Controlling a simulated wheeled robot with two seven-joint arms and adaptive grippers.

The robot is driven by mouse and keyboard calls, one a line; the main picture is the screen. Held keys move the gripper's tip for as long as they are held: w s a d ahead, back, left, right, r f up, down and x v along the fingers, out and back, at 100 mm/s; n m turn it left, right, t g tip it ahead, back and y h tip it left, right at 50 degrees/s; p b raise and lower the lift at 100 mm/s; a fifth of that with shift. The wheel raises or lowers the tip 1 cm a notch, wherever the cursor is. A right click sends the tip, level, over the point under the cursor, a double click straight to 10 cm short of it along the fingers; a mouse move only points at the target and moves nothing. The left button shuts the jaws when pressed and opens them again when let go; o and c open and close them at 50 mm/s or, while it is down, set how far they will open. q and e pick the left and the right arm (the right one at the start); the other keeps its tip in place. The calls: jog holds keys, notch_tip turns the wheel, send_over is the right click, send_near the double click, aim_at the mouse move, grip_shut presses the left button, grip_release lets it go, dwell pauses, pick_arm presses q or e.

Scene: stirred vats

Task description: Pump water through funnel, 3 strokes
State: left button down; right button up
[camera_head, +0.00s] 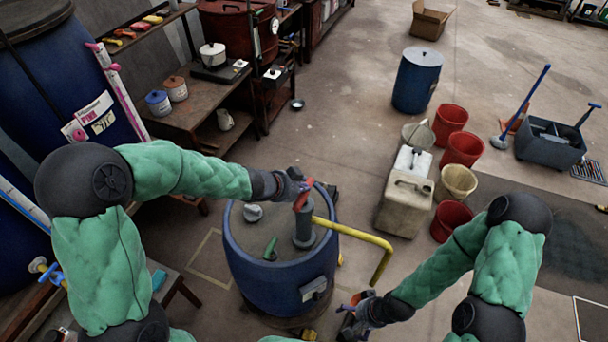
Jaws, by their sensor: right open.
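A blue drum (262,285) stands at the middle, with a grey hand pump (303,228) upright on its lid. The pump has a red handle (303,196) and a yellow spout pipe (352,232) that reaches right and bends down. My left gripper (298,187) is at the top of the pump, with its fingers closed around the red handle. My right gripper (347,304) is open and empty, low and right of the drum, near the pipe's lower end. A pale grey cone, perhaps the funnel (418,135), shows behind the white canisters (404,200).
Red buckets (463,149) and a cream bucket (458,181) stand right of the canisters. Another blue drum (416,80) stands farther back. A shelf bench (185,105) with pots lines the left. A mop bucket (550,143) is far right.

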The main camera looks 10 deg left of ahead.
pick_arm(q)
jog(key=shift+r+p, duration=3.45)
jog(key=shift+p, duration=0.2)
notch_tip(320, 180, up, 6)
jog(key=p, duration=0.7)
send_over(302, 194)
jog(key=shift+w+b, duration=0.1)
jog(key=shift+b, duration=0.25)
